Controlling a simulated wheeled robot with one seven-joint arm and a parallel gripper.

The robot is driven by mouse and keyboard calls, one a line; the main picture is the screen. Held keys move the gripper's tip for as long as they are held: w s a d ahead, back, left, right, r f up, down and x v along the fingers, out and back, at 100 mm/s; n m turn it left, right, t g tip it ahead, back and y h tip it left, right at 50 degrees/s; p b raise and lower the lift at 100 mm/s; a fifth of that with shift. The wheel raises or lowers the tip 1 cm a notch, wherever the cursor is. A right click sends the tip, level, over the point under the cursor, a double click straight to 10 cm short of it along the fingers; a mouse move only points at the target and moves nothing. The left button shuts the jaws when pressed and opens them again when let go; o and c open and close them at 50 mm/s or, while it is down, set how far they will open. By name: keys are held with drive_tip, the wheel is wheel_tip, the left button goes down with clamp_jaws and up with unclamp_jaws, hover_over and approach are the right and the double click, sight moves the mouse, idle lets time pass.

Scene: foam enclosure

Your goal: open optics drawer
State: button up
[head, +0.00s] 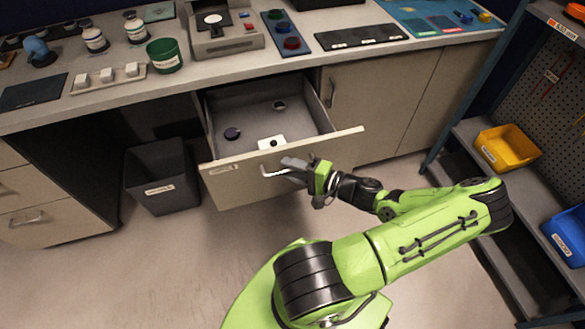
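The optics drawer (225,178) is pulled well out from under the counter, and its inside shows from above. Inside it lie a dark round disc (232,133), a small round piece (279,105) near the back and a white card (271,143) with a dark spot near the front. The drawer's pale bar handle (267,174) is on its front face. My gripper (288,168) is at the right part of the handle, its grey fingers overlapping it. Whether the fingers are closed on the handle cannot be made out. The label on the drawer front is too small to read.
A dark bin (161,178) stands on the floor left of the drawer. A shut cabinet door (372,100) is to the right. Shelves with a yellow bin (507,148) and a blue bin (567,235) stand at far right. The floor before the drawer is clear apart from my arm.

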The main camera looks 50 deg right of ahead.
idle(0.3)
drive_tip(key=p+v, duration=0.2)
drive_tip(key=v, duration=1.3)
drive_tip(key=shift+s, duration=0.35)
drive_tip(key=w+a+r+n+g+y+p, duration=0.1)
drive_tip(key=w+a+r+n+g+p, duration=0.2)
drive_tip(key=w+a+r+n+g, duration=1.05)
drive_tip(key=s+a+r+n+t+h+p, duration=0.1)
drive_tip(key=s+a+r+n+h, duration=0.1)
drive_tip(key=a+r, duration=0.4)
drive_tip(key=s+a+r+n+t+h+p, duration=0.1)
drive_tip(key=s+a+r+n+t+h, duration=0.1)
drive_tip(key=a+r, duration=0.4)
wheel_tip(320, 180, up, 4)
drive_tip(key=shift+s+a+f+p, duration=0.2)
drive_tip(key=shift+s+a+p, duration=0.15)
